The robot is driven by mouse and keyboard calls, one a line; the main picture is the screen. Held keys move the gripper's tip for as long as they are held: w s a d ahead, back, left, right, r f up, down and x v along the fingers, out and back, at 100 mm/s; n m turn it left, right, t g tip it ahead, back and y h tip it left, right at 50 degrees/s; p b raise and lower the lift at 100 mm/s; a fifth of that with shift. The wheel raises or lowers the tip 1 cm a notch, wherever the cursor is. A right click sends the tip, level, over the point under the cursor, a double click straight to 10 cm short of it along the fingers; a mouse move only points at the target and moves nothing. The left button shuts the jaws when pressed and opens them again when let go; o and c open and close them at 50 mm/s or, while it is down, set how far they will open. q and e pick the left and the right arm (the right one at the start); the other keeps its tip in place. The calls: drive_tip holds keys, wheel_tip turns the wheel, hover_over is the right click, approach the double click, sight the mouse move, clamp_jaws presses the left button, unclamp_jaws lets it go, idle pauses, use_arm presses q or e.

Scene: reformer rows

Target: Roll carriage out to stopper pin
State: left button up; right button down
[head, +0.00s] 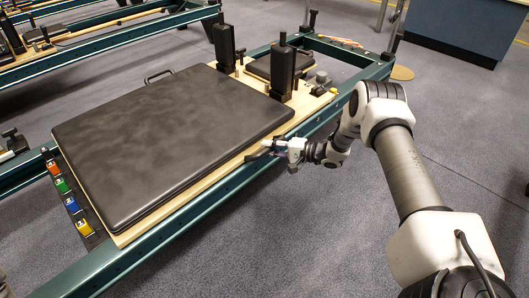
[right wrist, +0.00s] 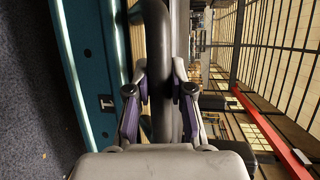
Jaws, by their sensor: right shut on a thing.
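The carriage (head: 170,135) is a black padded deck on a pale wooden base. It sits on the teal reformer frame (head: 215,192), with its left edge close to the spring bar. Two black shoulder rests (head: 282,72) and a small headrest pad (head: 279,65) are at its far right end. My right gripper (head: 262,149) is at the carriage's near long side. It is shut on the dark side handle (right wrist: 157,60), which runs between its fingers in the right wrist view. A matching handle (head: 158,75) shows on the far side. I cannot make out the stopper pin. My left gripper is not in view.
A spring bar (head: 67,195) with red, green, blue and yellow tags crosses the frame's left end. Another reformer (head: 100,35) stands behind at upper left. A blue cabinet (head: 455,32) is at upper right. Grey floor (head: 300,245) is clear along the near side.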

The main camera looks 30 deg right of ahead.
drive_tip(key=shift+w+d, duration=0.1)
drive_tip(key=shift+d, duration=0.2)
drive_tip(key=c, duration=1)
unclamp_jaws()
drive_tip(key=v, duration=1.2)
drive_tip(key=shift+f, duration=0.1)
